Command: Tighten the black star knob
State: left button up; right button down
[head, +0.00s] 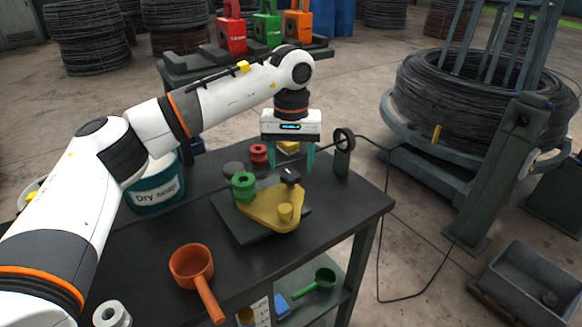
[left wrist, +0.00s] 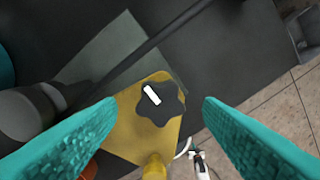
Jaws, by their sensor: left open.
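The black star knob (head: 290,176) sits on the far corner of a yellow plate (head: 268,211) on the dark table. In the left wrist view the knob (left wrist: 160,103) shows from above, with a white mark on its top pointing to the upper left. My left gripper (head: 292,166) is open and points down over the knob. In the left wrist view its teal fingers (left wrist: 160,118) stand one on each side of the knob, apart from it. How far the fingertips are above the knob is hard to tell. My right gripper is not in view.
Behind are a red spool (head: 258,154) and a post with a ring (head: 343,150). An orange ladle (head: 194,274) lies at the front, a teal bucket (head: 154,188) at left.

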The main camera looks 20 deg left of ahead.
aim_at(291, 174)
pick_arm(q)
notch_tip(291, 174, up, 10)
jog(key=shift+b, duration=0.3)
jog(key=shift+f, duration=0.1)
